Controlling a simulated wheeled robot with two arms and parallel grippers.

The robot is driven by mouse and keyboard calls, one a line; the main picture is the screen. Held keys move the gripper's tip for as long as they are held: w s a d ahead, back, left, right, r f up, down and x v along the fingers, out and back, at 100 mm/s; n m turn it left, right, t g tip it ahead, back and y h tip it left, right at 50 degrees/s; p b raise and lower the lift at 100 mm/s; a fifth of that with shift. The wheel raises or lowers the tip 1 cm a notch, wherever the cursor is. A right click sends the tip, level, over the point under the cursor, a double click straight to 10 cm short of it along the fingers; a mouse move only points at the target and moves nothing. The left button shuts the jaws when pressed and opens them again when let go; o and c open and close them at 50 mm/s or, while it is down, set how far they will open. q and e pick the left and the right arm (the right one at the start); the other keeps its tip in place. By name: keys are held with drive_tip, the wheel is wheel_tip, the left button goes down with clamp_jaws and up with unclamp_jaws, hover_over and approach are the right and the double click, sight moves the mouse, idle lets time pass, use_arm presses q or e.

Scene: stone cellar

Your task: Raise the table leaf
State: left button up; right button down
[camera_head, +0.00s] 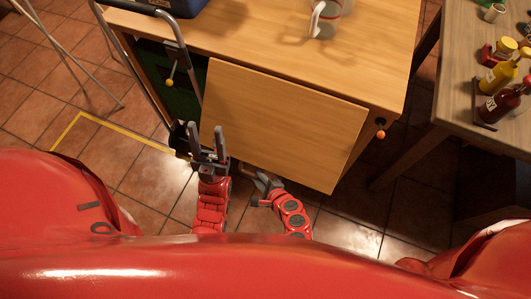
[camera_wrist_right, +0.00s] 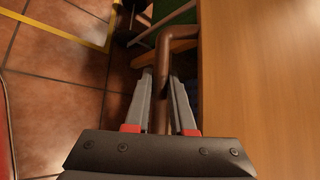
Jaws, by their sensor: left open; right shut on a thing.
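The table leaf (camera_head: 285,125) is a plain wooden panel at the near edge of the wooden table (camera_head: 270,40). It slants downward toward me in the head view. In the right wrist view the leaf's wood (camera_wrist_right: 260,90) probably fills the right side. My right gripper (camera_head: 255,178) is at the leaf's lower edge, partly hidden under it. In the wrist view my right gripper (camera_wrist_right: 162,80) is shut on a bent brown bar (camera_wrist_right: 162,55). My left gripper (camera_head: 207,142) is open and empty, fingers up, by the leaf's left edge.
A side table (camera_head: 465,70) with bottles is at right. A metal-framed trolley (camera_head: 135,70) is at left.

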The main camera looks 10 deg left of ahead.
drive_tip(key=s+a+r+m+g+p, duration=0.1)
drive_tip(key=s+r+p, duration=0.3)
drive_tip(key=r+p, duration=0.4)
drive_tip(key=s+a+r+m+g+p, duration=0.1)
drive_tip(key=s+r+g+p, duration=0.2)
drive_tip(key=r+p, duration=0.6)
drive_tip(key=s+a+r+m+g+y+p, duration=0.1)
drive_tip(key=s+r+g+p, duration=0.1)
drive_tip(key=s+r+p, duration=0.3)
wheel_tip(320, 180, up, 4)
drive_tip(key=p, duration=0.6)
drive_tip(key=shift+s+m+p, duration=0.2)
drive_tip(key=shift+m+p, duration=0.1)
drive_tip(key=shift+a+f, duration=0.1)
drive_tip(key=c, duration=0.8)
unclamp_jaws()
drive_tip(key=shift+o, duration=0.2)
drive_tip(key=p+v, duration=0.3)
drive_tip(key=v, duration=1.4)
drive_tip(key=shift+w+r, duration=0.3)
